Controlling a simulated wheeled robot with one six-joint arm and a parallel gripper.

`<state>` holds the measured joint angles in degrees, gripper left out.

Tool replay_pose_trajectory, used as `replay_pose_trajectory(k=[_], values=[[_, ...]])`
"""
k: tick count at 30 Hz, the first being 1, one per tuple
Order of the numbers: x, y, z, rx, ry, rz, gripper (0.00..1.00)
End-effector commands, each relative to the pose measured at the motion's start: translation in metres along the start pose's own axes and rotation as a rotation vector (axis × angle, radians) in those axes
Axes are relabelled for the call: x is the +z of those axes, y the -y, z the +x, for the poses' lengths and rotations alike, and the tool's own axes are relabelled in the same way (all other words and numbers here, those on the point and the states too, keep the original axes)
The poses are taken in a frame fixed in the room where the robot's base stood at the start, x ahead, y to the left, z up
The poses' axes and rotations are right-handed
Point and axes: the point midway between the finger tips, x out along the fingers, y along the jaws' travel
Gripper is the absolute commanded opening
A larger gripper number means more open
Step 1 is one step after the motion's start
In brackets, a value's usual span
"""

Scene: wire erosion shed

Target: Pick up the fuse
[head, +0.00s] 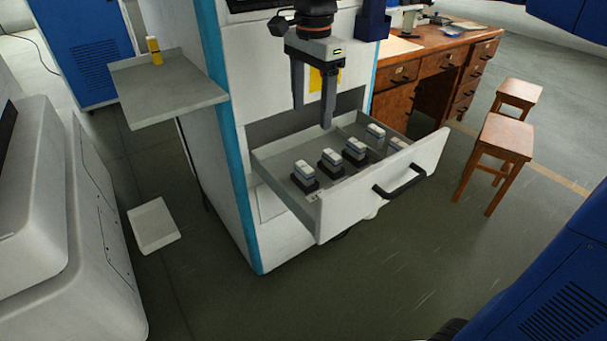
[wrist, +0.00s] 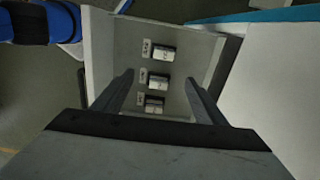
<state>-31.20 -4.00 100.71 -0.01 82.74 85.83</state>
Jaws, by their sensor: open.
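Several similar small blocks with pale tops and dark bases, which look like fuses, stand in an open drawer (head: 345,216) of the white machine. They include a near-left fuse (head: 304,170), a second fuse (head: 331,157), a third fuse (head: 355,147) and a far fuse (head: 376,131). I cannot tell which one the task means. My gripper (head: 312,116) is open and empty, pointing down above the drawer, apart from the fuses. In the wrist view, three fuses (wrist: 162,52) stand in a row beyond and between my fingers (wrist: 158,78); the lowest is close to my gripper body's edge.
The drawer's walls and its front with a black handle (head: 400,181) surround the fuses. A grey shelf (head: 180,95) holding a yellow item (head: 154,50) juts out left. A wooden desk (head: 425,65) and stools (head: 503,140) stand right. A white box (head: 153,224) lies on the floor.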

Motion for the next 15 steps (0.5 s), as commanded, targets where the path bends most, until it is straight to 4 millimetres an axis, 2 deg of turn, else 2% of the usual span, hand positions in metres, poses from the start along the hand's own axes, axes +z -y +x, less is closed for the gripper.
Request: replay_pose_trajectory(k=[5, 15], values=[[0.006, 0.007, 0.006, 0.012, 0.001, 0.024, 0.66], [0.006, 0.006, 0.063, 0.013, 0.001, 0.024, 0.66]])
